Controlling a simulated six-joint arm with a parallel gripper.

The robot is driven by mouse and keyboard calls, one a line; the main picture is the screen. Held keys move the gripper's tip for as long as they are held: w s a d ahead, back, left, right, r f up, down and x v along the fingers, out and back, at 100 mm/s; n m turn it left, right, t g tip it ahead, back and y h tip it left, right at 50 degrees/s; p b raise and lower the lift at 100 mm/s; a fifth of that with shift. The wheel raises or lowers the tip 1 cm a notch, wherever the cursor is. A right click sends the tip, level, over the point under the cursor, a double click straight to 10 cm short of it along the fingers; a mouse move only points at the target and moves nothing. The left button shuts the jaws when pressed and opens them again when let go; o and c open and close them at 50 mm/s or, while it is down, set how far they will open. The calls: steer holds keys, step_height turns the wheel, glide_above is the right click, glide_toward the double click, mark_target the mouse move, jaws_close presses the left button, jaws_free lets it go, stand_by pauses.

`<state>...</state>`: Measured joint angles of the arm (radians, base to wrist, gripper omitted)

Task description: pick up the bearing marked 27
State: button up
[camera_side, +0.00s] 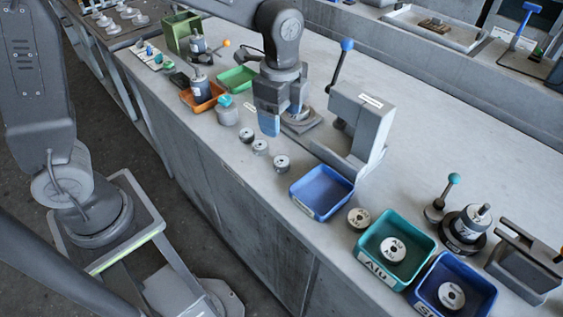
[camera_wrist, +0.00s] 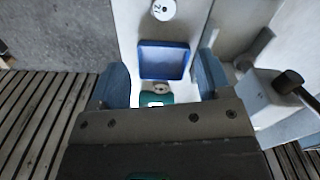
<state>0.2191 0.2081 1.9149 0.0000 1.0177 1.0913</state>
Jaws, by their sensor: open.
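My gripper (camera_side: 276,118) hangs over the bench, up and right of a row of three small round bearings. Its blue fingers stand apart with nothing between them; they also show in the wrist view (camera_wrist: 160,80). The row's bearings are a far one (camera_side: 247,134), a middle one (camera_side: 260,147) and a near one (camera_side: 282,163). In the wrist view, a bearing (camera_wrist: 164,9) at the top edge carries a mark like 21 or 27, too small to be sure. Another bearing (camera_side: 358,217) lies between the blue tray and the teal tray. I cannot read the other loose bearings' marks.
An empty blue tray (camera_side: 321,192) lies right of the row. A teal tray (camera_side: 370,269) and a dark blue tray (camera_side: 425,293) each hold a bearing. A grey press-like fixture (camera_side: 363,128) stands right of my gripper. Orange and green trays stand behind left.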

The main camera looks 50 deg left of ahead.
glide_above(281, 160)
steer(key=f, duration=0.8)
steer(key=shift+s+d, duration=0.3)
steer(key=shift+d, duration=0.1)
steer(key=shift+w+a+f, duration=0.15)
steer(key=shift+f, duration=1.25)
steer(key=shift+w+a+f, duration=0.15)
steer(key=shift+f, duration=1.2)
steer(key=c, duration=1)
